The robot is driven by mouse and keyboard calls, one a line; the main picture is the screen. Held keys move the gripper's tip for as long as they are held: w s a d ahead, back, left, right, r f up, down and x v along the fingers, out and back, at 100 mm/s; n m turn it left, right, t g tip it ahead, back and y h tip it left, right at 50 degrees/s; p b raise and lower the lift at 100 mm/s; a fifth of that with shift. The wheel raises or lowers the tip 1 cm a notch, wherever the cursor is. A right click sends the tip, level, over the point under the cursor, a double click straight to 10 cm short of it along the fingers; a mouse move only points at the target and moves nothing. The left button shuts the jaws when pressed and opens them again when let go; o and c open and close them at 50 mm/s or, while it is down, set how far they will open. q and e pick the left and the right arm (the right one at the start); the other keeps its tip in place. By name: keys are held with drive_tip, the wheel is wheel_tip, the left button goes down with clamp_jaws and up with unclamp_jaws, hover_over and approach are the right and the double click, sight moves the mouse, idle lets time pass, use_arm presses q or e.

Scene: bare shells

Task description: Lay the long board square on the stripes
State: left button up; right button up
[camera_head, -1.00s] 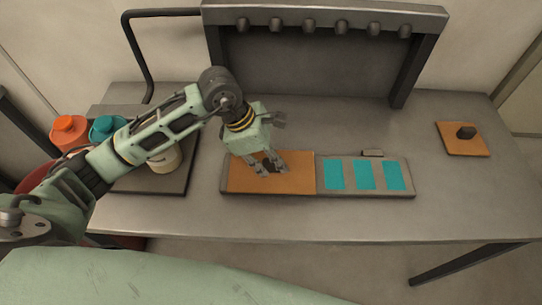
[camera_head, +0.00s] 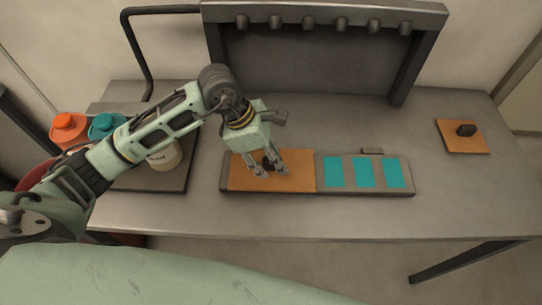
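A long orange board (camera_head: 305,176) lies flat over the left half of a grey plate, its edges about in line with the plate's edges. A dark knob (camera_head: 267,164) stands on the board, partly hidden by my fingers. Three teal stripes (camera_head: 364,173) show on the bare right half of the plate (camera_head: 409,180). The board ends just left of them. Any stripes under the board are hidden. My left gripper (camera_head: 271,171) is just above the board, with its fingers apart on either side of the knob. My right gripper is not in view.
A smaller orange board (camera_head: 450,142) with a dark knob lies at the right of the table (camera_head: 330,218). Orange (camera_head: 68,130) and teal (camera_head: 104,127) containers stand at the left. A dark rack (camera_head: 310,60) with several pegs stands behind.

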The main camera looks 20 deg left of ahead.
use_arm(q)
drive_tip(key=b+v, duration=0.2)
drive_tip(key=v, duration=1)
drive_tip(key=shift+c, duration=0.3)
